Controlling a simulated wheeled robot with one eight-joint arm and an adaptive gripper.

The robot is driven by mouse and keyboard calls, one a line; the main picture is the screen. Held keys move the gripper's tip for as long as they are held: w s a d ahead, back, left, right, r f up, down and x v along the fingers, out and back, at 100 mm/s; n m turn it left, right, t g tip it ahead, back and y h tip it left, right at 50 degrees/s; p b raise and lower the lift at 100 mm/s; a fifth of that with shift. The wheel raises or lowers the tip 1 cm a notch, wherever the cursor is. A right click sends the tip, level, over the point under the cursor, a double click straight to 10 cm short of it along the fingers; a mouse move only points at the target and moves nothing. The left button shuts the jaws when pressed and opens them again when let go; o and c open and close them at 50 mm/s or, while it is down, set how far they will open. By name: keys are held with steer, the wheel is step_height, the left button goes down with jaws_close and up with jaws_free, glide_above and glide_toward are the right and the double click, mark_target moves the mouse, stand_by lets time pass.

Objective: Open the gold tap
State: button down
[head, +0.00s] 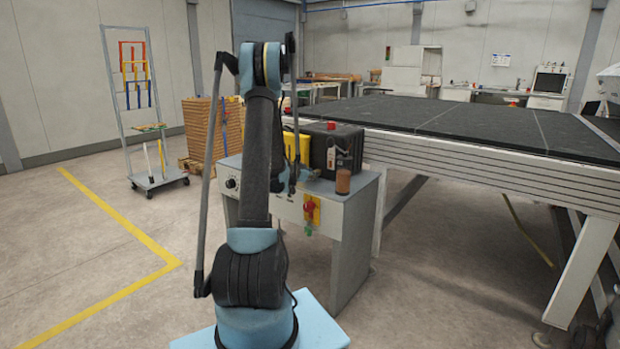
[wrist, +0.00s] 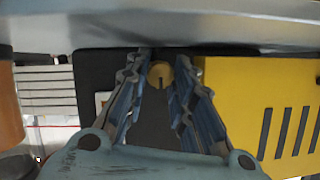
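A round gold piece, which looks like the gold tap (wrist: 161,74), shows in the wrist view with a dark slot or mark on its face. My gripper (wrist: 168,60) is open, with one blue-grey finger on each side of this gold piece. I cannot tell whether either finger touches it. In the head view my gripper hangs over the grey cabinet, in front of the black box.
The black box (head: 336,150) and yellow case (head: 299,147) stand on the grey cabinet (head: 355,197). A brown cylinder (head: 343,181) stands near its right front edge. A red button (head: 310,208) is on its front. The large black table (head: 470,122) is at the right.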

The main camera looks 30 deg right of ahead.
steer(key=shift+w, duration=0.1)
steer(key=shift+w+a+n+g+h, duration=0.15)
steer(key=shift+n+g+h, duration=0.1)
steer(key=shift+n+g, duration=0.55)
steer(key=shift+w+n+g+h, duration=0.2)
steer(key=shift+n+g, duration=0.3)
steer(key=shift+n, duration=0.6)
steer(key=c, duration=1.4)
jaws_free()
steer(key=shift+o, duration=0.2)
steer(key=shift+s, duration=0.1)
steer(key=v, duration=1.2)
steer(key=shift+f, duration=0.15)
steer(key=shift+a, duration=0.1)
